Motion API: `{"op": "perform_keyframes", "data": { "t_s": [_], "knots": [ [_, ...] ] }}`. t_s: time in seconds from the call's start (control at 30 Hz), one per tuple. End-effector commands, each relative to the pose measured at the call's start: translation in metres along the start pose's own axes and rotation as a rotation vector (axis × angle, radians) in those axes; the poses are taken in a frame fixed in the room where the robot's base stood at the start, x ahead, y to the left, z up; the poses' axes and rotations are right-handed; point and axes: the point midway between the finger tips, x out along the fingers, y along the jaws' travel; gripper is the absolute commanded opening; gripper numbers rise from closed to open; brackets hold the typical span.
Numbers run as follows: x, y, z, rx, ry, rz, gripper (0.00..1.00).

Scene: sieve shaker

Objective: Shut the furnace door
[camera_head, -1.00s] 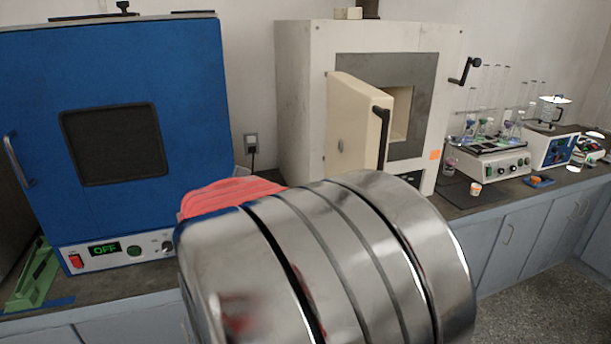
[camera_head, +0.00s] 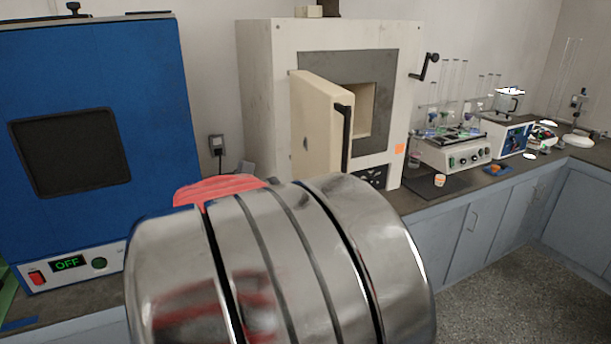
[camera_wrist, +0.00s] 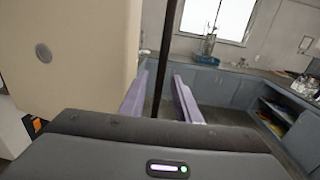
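The furnace (camera_head: 262,100) is a cream box with a grey front frame (camera_head: 385,75) around its opening. Its thick cream door (camera_head: 318,120) stands open, swung outward from the left side, with part of the opening visible behind it. The door's black bar handle (camera_head: 346,140) is on its free edge. In the wrist view the door (camera_wrist: 75,60) fills the left, and the dark handle bar (camera_wrist: 166,50) runs upright between the purple fingers of my gripper (camera_wrist: 161,76). The fingers are apart, with gaps showing beside the bar. In the head view my gripper is not visible.
A large shiny banded metal cylinder (camera_head: 290,260) fills the head view's foreground, hiding the counter front. A red object (camera_head: 220,189) shows behind it. A blue oven (camera_head: 160,90) stands left. Shaker and glassware (camera_head: 450,150) stand right of the furnace. Floor (camera_head: 500,270) at right is clear.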

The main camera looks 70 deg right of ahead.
Motion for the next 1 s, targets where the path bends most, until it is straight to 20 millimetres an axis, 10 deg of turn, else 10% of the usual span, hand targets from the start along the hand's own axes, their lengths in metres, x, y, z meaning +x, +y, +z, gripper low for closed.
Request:
{"op": "perform_keyframes", "data": {
  "t_s": [0.53, 1.0],
  "knots": [
    [0.060, -0.001, 0.000, -0.001, 0.000, -0.003, 0.30],
    [0.068, -0.001, 0.000, 0.000, 0.001, -0.001, 0.28]
  ]
}}
